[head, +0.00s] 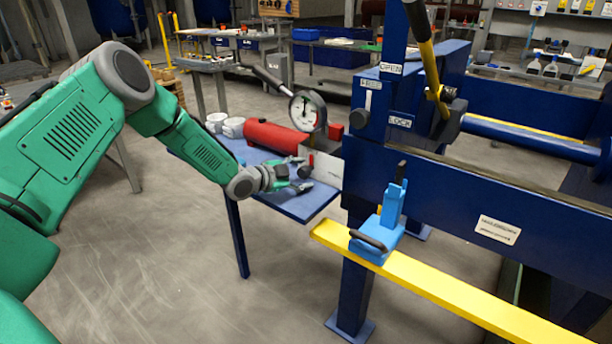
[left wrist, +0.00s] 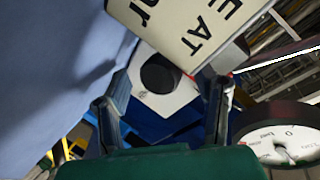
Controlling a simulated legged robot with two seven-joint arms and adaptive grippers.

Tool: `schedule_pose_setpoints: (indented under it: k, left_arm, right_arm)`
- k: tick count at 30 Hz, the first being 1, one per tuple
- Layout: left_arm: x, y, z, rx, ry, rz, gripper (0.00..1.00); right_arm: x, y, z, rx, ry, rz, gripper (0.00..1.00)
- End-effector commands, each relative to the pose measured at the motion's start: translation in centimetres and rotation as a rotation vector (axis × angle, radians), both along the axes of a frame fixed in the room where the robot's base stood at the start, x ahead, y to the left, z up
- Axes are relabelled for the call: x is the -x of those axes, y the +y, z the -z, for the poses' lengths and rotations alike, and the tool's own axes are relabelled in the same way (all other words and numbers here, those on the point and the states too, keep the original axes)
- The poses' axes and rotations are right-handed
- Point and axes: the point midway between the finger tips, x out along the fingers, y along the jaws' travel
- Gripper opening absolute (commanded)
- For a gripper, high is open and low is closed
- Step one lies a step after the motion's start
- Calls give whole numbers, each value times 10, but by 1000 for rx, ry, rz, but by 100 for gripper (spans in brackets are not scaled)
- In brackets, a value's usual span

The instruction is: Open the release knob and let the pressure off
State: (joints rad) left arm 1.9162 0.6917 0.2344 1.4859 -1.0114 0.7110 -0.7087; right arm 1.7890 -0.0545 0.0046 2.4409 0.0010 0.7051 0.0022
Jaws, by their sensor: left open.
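A red hand pump (head: 272,137) lies on a small blue table, with a round dial gauge (head: 304,111) above its right end. A small dark knob (head: 308,166) stands beside a pale sign plate (head: 324,166) near the table's right end. In the left wrist view a round black knob (left wrist: 159,73) on a pale block lies ahead, between the fingers in the picture. My left gripper (head: 299,175) is open and close to the knob. I see no contact between the fingers and the knob. The gauge face (left wrist: 285,143) shows at the lower right there. My right gripper is out of view.
The blue table (head: 312,203) also holds white containers (head: 232,127). The pump's lever (head: 270,80) rises up left. To the right stands the blue press frame (head: 440,180) with a yellow bar (head: 450,296) and a light blue clamp (head: 379,238). The floor in front is clear.

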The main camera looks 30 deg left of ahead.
Motion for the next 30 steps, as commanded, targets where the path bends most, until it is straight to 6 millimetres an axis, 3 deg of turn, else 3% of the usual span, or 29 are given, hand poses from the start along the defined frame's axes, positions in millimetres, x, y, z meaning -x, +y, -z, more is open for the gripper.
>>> schedule_pose_setpoints:
  k: [6,14,19,30]
  left_arm:
    - [-13,-2,7,1,1,-1,54]
    - [-14,-3,6,1,2,-2,54]
    - [-14,-4,5,-1,2,-1,0]
    - [-15,-8,3,-39,-4,5,0]
  right_arm:
    - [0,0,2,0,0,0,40]
    - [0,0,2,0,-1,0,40]
    - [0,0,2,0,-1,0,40]
    - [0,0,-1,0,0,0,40]
